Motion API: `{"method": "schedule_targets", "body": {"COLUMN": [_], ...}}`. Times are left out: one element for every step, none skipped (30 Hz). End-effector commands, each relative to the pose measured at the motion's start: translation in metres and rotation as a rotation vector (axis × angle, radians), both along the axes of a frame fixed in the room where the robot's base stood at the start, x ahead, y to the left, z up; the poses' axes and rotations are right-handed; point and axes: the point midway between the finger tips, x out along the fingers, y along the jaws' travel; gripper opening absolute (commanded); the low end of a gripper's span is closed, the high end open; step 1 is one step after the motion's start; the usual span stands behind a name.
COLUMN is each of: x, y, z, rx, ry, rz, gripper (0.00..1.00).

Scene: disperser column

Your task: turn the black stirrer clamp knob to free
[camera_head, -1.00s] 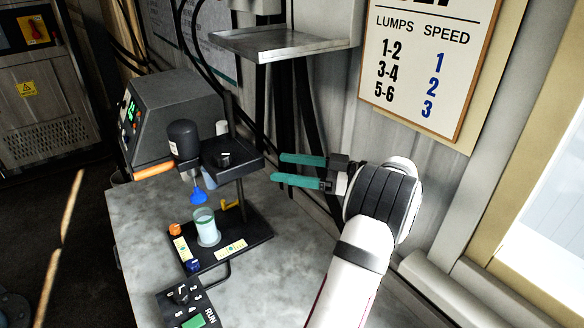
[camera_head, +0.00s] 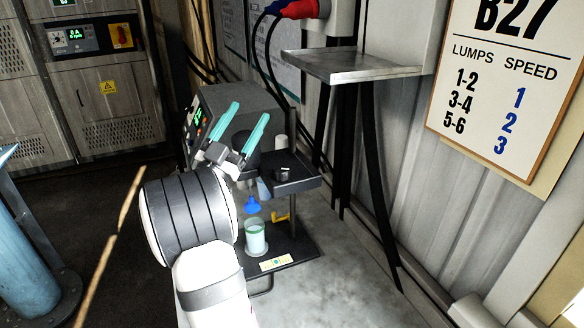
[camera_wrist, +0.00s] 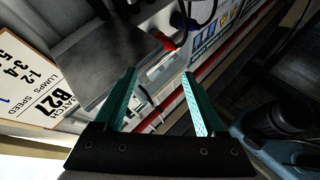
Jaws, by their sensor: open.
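In the head view a small black knob with a pale mark (camera_head: 286,171) sits on top of the black bracket (camera_head: 300,184) of the stirrer stand; it looks like the clamp knob. The dark stirrer motor (camera_head: 247,141) is partly hidden behind my gripper. The blue stirrer head (camera_head: 251,204) hangs over a clear beaker with a green rim (camera_head: 256,238). My gripper (camera_head: 248,112) has two teal fingers, apart and empty, pointing up left of the knob and not touching it. The fingers also show spread in the wrist view (camera_wrist: 160,73), where I cannot make out the knob.
A yellow lever (camera_head: 281,217) is on the stand. A dark grey console (camera_head: 240,103) stands behind. A metal shelf (camera_head: 345,66) juts from the wall above right. The speed sign (camera_head: 498,85) hangs at right. The bench right of the stand (camera_head: 325,275) is clear.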

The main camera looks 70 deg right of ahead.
Motion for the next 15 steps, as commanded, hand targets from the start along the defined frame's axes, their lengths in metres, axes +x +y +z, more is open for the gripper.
{"method": "schedule_targets", "body": {"x": [0.002, 0.000, -0.004, -0.007, -0.009, -0.012, -0.014, -0.016, -0.018, -0.020, -0.022, -0.026, -0.028, -0.032, -0.036], "y": [0.021, 0.033, 0.050, 0.061, 0.071, 0.083, 0.089, 0.093, 0.095, 0.093, 0.090, 0.082, 0.076, 0.068, 0.057], "z": [-0.029, -0.047, -0.069, -0.083, -0.095, -0.106, -0.113, -0.118, -0.122, -0.123, -0.124, -0.124, -0.124, -0.124, -0.123], "rx": [0.137, 0.222, 0.324, 0.390, 0.446, 0.503, 0.537, 0.560, 0.580, 0.587, 0.588, 0.589, 0.588, 0.588, 0.587], "ry": [0.012, 0.024, 0.047, 0.063, 0.080, 0.098, 0.107, 0.115, 0.121, 0.123, 0.123, 0.121, 0.121, 0.120, 0.119], "rz": [-0.079, -0.131, -0.190, -0.223, -0.253, -0.281, -0.298, -0.310, -0.320, -0.325, -0.328, -0.330, -0.330, -0.331, -0.332], "gripper": [0.73, 0.73, 0.73, 0.73, 0.73, 0.73, 0.73, 0.73, 0.73, 0.73, 0.73, 0.73, 0.73, 0.73, 0.73]}}
